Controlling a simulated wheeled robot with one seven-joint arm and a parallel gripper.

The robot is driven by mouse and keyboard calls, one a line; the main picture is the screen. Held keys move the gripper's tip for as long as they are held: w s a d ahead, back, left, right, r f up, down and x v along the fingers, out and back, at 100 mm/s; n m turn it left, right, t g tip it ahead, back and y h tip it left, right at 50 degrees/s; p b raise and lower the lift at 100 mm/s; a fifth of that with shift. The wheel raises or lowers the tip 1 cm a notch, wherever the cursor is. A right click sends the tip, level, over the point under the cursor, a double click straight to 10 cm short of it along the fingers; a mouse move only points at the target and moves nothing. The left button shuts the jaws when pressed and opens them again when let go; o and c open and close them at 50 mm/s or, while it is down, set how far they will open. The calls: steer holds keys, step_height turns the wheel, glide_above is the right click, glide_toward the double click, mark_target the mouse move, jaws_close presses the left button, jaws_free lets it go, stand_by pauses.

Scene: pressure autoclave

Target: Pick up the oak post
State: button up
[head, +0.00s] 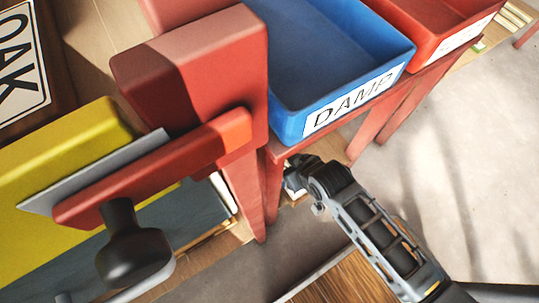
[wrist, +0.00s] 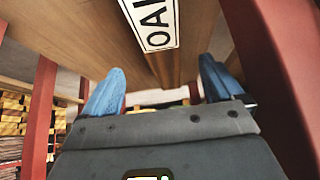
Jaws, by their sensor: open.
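The oak post, dark brown wood with a white "OAK" label, shows at the upper left of the head view (head: 58,88), cut off by the frame edge. In the wrist view the label and a dark wooden length (wrist: 165,68) show at the top centre, between and beyond my fingers. My gripper (wrist: 160,88) is open, its two blue fingers apart, with nothing seen held between them. Contact with the post cannot be told. In the head view my arm reaches in from the lower right and its end is hidden behind the red bench.
A red vise-like block (head: 205,75) and a yellow piece (head: 60,160) stand near the post. A blue "DAMP" tray (head: 345,105) and a red tray (head: 440,35) sit on the red bench. Red uprights (wrist: 40,115) flank my gripper. Open floor (head: 460,160) lies right.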

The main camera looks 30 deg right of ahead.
steer(key=w, duration=0.2)
steer(key=w+f+g, duration=0.1)
steer(key=w, duration=0.2)
steer(key=w+f+g+b, duration=0.1)
steer(key=w, duration=0.2)
steer(key=shift+f, duration=0.2)
steer(key=shift+b+x, duration=0.8)
steer(key=shift+x, duration=0.7)
steer(key=b+x, duration=0.2)
steer(key=x, duration=0.1)
steer(key=b+x, duration=0.1)
steer(key=x, duration=0.1)
steer(key=shift+s+f, duration=0.15)
steer(key=shift+s, duration=0.2)
steer(key=c, duration=1.7)
steer(key=shift+w, duration=0.1)
jaws_close()
